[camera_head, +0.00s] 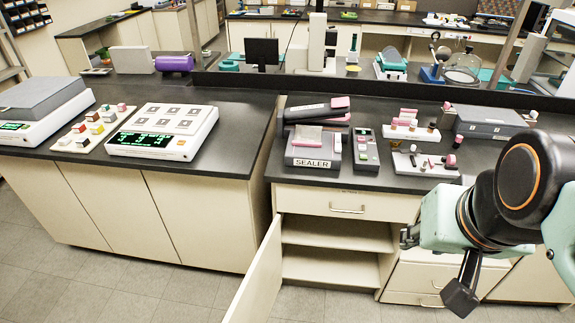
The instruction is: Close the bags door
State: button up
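The cabinet door (258,277) below the sealer stands swung open toward the viewer from the left side of its compartment. The open compartment (335,234) shows a shelf and looks empty. I cannot read a bags label on the door. My gripper (408,237) is at the end of the mint and black arm on the right, in front of the compartment's right side. It is well to the right of the door and apart from it. I see nothing held.
A closed drawer (347,207) is above the compartment, and more drawers (430,284) are to its right behind my arm. The sealer (314,150) and small items stand on the dark counter above. Closed cabinets (150,215) are at left. The tiled floor (170,298) is clear.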

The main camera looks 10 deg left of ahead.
aim_at(253, 303)
jog(key=k+j+z, duration=0.2)
jog(key=k+j, duration=0.2)
jog(key=j, duration=0.25)
jog(key=k+j+z, duration=0.25)
jog(key=k+j, duration=0.2)
jog(key=j, duration=0.15)
jog(key=k+j+z, duration=0.1)
jog(key=j, duration=0.3)
jog(key=k+j+z, duration=0.1)
jog(key=j, duration=0.25)
jog(key=j+z, duration=0.15)
jog(key=j, duration=0.65)
jog(key=i+j, duration=0.1)
jog(key=j, duration=0.25)
jog(key=i+j+z, duration=0.1)
jog(key=j, duration=0.25)
jog(key=k+l+z, duration=0.15)
jog(key=i+l, duration=0.05)
jog(key=l, duration=0.05)
